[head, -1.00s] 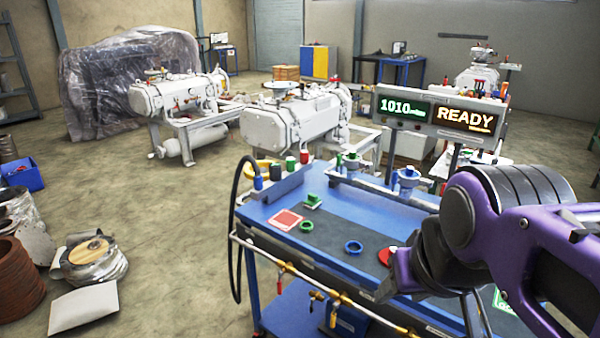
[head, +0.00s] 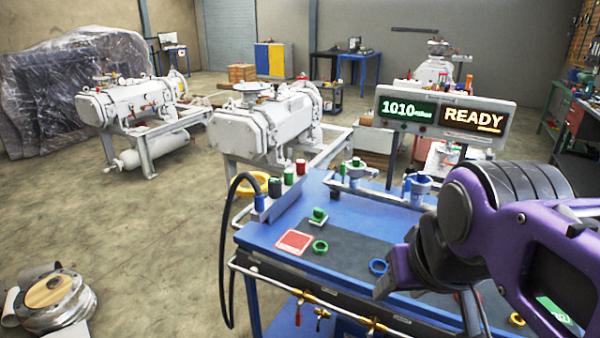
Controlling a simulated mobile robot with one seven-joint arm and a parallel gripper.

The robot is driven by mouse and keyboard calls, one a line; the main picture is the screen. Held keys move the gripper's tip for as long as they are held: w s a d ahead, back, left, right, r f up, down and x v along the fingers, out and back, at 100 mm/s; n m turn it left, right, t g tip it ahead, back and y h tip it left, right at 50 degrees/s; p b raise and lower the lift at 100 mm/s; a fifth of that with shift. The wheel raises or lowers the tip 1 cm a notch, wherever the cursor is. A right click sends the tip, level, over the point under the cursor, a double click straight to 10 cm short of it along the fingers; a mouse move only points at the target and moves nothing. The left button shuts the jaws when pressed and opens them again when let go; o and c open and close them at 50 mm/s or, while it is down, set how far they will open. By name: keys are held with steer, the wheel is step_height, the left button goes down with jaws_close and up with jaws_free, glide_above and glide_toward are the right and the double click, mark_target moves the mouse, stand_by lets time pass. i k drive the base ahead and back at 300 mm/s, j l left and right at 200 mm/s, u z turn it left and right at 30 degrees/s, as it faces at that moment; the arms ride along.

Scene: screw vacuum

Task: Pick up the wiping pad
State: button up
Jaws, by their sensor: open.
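A small green block-like piece (head: 318,215), which may be the wiping pad, lies on the blue table (head: 262,228) behind a red square with a pale border (head: 294,241). I cannot tell for sure which item is the pad. My gripper (head: 386,284) is at the right, over the table's front part, to the right of and nearer than the green piece. It is open, and nothing shows between its fingers. My purple and black arm hides the right part of the table.
A green ring (head: 320,247) and a blue ring (head: 378,267) lie on the dark mat. A display (head: 443,112) reading "1010" and "READY" stands behind.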

mark_target(319, 216)
steer(key=i+j+z, duration=0.15)
steer(key=j, duration=0.25)
steer(key=i+j+z, duration=0.15)
steer(key=j, duration=0.2)
steer(key=j+z, duration=0.1)
steer(key=j, duration=0.3)
steer(key=i+j+z, duration=0.15)
steer(key=j, duration=0.3)
